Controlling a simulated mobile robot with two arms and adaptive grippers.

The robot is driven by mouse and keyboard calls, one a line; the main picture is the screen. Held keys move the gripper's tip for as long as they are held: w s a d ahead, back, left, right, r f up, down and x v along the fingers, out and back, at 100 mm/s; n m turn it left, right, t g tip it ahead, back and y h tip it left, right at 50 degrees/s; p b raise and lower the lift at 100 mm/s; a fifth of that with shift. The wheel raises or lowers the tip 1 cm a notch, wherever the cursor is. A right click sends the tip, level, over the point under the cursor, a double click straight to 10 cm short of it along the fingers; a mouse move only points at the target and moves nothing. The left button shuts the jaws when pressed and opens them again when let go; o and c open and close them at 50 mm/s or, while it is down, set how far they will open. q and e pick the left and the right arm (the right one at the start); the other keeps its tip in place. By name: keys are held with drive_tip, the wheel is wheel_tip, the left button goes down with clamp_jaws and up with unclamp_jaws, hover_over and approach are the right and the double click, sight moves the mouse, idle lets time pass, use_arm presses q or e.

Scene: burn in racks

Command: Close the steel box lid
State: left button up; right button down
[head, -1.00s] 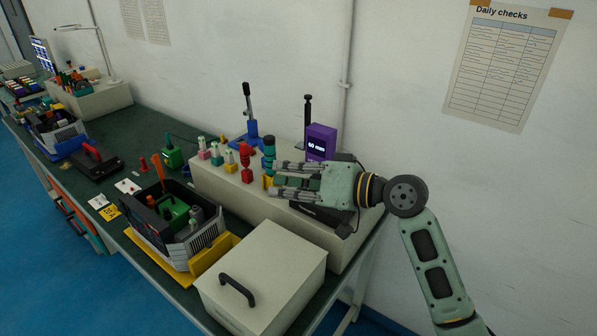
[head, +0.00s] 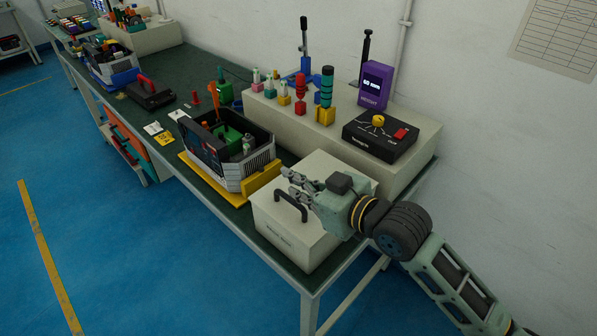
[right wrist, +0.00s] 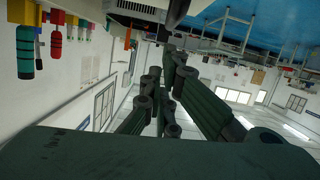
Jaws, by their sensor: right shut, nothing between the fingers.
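The steel box (head: 282,238) is a cream box at the near right end of the bench. Its lid (head: 327,170) looks down over the box, but I cannot tell whether it is fully seated. A black arched handle (head: 290,204) is at the box's front upper edge. My right gripper (head: 288,183) is shut and empty, over the lid near the handle. I cannot tell whether it touches. My left gripper is not in view.
A grey bin (head: 262,158) with tools stands left of the box on a yellow base. The blue floor in front of the bench is clear.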

drive_tip(key=shift+s+a+f, duration=0.2)
drive_tip(key=shift+f, duration=0.55)
drive_tip(key=shift+s+a+f, duration=0.1)
drive_tip(key=shift+f, duration=0.25)
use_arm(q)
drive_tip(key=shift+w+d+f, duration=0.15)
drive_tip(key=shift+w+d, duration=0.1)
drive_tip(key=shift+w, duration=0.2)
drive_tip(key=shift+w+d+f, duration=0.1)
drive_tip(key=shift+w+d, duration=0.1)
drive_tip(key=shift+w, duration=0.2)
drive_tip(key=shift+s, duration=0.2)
